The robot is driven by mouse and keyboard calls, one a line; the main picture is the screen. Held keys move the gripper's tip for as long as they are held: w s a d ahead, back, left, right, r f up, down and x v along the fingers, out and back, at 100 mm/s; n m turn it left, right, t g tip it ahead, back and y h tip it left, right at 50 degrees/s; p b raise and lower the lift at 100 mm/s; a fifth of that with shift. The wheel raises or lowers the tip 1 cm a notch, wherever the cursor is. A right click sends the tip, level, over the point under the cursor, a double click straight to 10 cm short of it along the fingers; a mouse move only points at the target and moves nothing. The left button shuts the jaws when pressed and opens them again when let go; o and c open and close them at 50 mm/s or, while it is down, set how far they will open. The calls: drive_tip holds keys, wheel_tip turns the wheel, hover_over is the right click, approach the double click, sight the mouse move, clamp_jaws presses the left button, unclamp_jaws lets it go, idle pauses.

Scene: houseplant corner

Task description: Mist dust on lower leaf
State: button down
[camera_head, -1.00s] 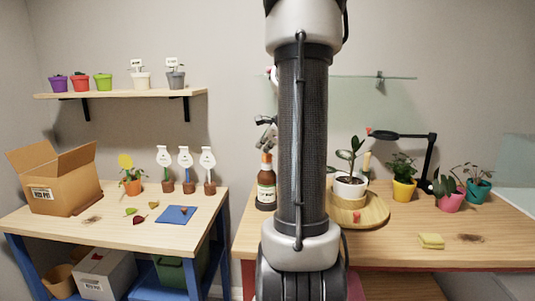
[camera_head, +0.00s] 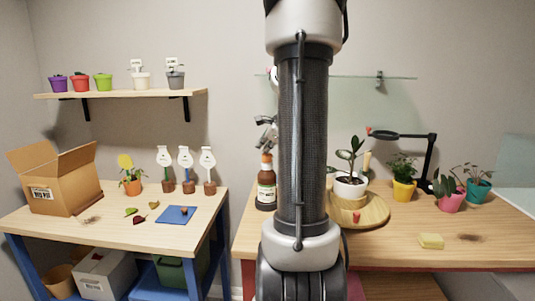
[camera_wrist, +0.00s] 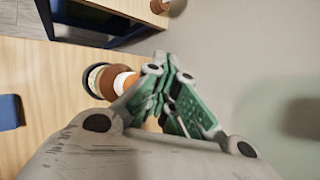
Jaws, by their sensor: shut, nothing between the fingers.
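A brown bottle (camera_head: 266,196) with a pale label stands upright at the left end of the right-hand table. My gripper (camera_head: 266,132) is just above its top, partly hidden behind my arm. In the wrist view my gripper (camera_wrist: 168,73) is shut with nothing between its green-padded fingers. The bottle (camera_wrist: 104,80) shows there beside and below the fingers; I cannot tell whether they touch it. A dark-leaved plant (camera_head: 350,152) stands in a white pot (camera_head: 349,187) on a round wooden tray (camera_head: 377,209). Dust on its lower leaf is too small to tell.
A yellow sponge (camera_head: 431,241) and a dark smudge (camera_head: 470,238) lie at the table's front right. A black lamp (camera_head: 430,160) and several potted plants stand behind. The left table (camera_head: 75,226) holds a cardboard box (camera_head: 55,180) and a blue mat (camera_head: 173,216).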

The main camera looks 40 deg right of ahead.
drive_tip(key=shift+f, duration=0.5)
drive_tip(key=shift+r, duration=3.45)
